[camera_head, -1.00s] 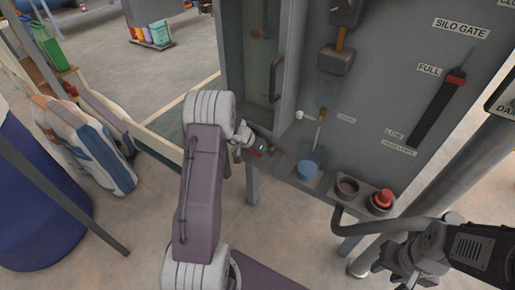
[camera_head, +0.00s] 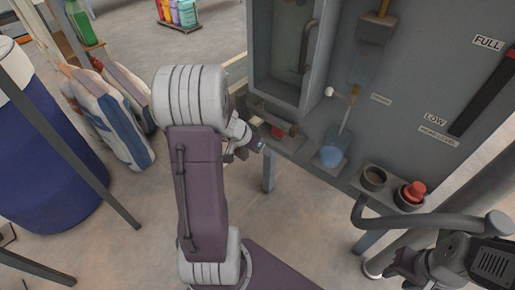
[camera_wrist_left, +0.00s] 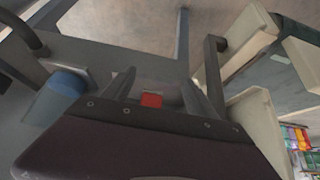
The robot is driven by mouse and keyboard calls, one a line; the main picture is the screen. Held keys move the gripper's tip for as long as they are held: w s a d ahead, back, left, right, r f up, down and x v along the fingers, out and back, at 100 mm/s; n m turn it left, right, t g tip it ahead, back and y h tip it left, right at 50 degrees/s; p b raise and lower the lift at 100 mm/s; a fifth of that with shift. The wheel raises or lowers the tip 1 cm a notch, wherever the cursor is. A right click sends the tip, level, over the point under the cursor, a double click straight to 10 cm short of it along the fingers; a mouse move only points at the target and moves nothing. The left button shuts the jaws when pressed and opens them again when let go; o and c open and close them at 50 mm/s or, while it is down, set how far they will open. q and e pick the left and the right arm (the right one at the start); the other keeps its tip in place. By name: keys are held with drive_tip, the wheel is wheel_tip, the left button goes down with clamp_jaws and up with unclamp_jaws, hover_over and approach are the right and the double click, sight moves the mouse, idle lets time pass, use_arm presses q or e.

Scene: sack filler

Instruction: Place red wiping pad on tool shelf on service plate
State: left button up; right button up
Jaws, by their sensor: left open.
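The red wiping pad (camera_head: 277,131) shows as a small red patch on a grey ledge (camera_head: 291,145) at the foot of the cabinet. In the left wrist view the red pad (camera_wrist_left: 151,100) lies between the two dark fingers, partly hidden by my gripper's body. My left gripper (camera_head: 243,152) is open beside the ledge; contact with the pad cannot be told. It also shows in the left wrist view (camera_wrist_left: 160,90). My right gripper (camera_head: 400,278) is at the lower right, away from the ledge, its jaws unclear. I cannot tell which surface is the service plate.
A blue cup (camera_head: 331,155) with a brush stands right of the pad. Sacks (camera_head: 110,115) and a blue drum (camera_head: 45,170) stand at left.

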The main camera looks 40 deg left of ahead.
use_arm(q)
drive_tip(key=s+d+f+n+g, duration=0.1)
drive_tip(key=s+d+g, duration=0.4)
drive_tip(key=s+d, duration=0.9)
drive_tip(key=shift+s+d+f, duration=0.25)
drive_tip(key=shift+d+f, duration=0.05)
drive_tip(key=shift+d, duration=0.9)
wheel_tip(320, 180, up, 28)
drive_tip(key=p, duration=2.7)
drive_tip(key=shift+f+p, duration=0.15)
drive_tip(key=shift+p, duration=0.25)
